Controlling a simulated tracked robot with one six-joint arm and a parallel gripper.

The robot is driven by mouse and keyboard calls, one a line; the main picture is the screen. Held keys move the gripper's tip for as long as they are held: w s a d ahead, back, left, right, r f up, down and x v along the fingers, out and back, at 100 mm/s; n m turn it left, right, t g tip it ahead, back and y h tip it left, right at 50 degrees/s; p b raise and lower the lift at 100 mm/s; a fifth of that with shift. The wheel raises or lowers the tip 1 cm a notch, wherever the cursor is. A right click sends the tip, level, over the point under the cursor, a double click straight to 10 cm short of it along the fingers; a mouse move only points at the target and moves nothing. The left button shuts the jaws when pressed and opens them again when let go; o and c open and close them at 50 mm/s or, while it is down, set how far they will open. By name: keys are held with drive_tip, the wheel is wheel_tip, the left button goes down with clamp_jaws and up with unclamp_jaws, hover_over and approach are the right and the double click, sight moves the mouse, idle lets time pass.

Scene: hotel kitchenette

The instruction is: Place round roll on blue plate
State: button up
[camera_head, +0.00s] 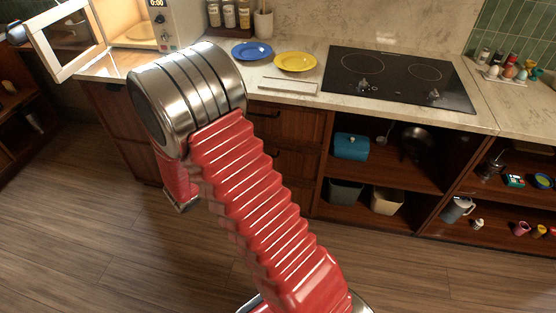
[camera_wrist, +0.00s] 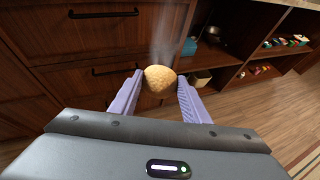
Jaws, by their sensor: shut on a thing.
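The round roll (camera_wrist: 160,78) is golden brown and shows in the wrist view between the two pale purple fingers of my gripper (camera_wrist: 158,88). My gripper is shut on the roll and holds it in front of the wooden drawers. In the head view, my red arm hides the fingers and the roll. The blue plate (camera_head: 251,51) lies on the counter at the back, and nothing is seen on it. It does not show in the wrist view.
A yellow plate (camera_head: 295,62) lies right of the blue plate. A black cooktop (camera_head: 398,78) is further right on the counter (camera_head: 340,108). The open microwave (camera_head: 158,30) stands at left, its door (camera_head: 66,38) swung out. Jars (camera_head: 229,14) and a utensil cup (camera_head: 264,24) stand behind.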

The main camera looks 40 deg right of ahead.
drive_tip(key=w+a+f+n+t+y, duration=0.1)
drive_tip(key=a+n+t, duration=0.3)
drive_tip(key=a, duration=1.1)
drive_tip(key=shift+w+a+y, duration=0.15)
drive_tip(key=shift+w+y, duration=0.4)
drive_tip(key=shift+y, duration=0.05)
drive_tip(key=shift+a, duration=0.1)
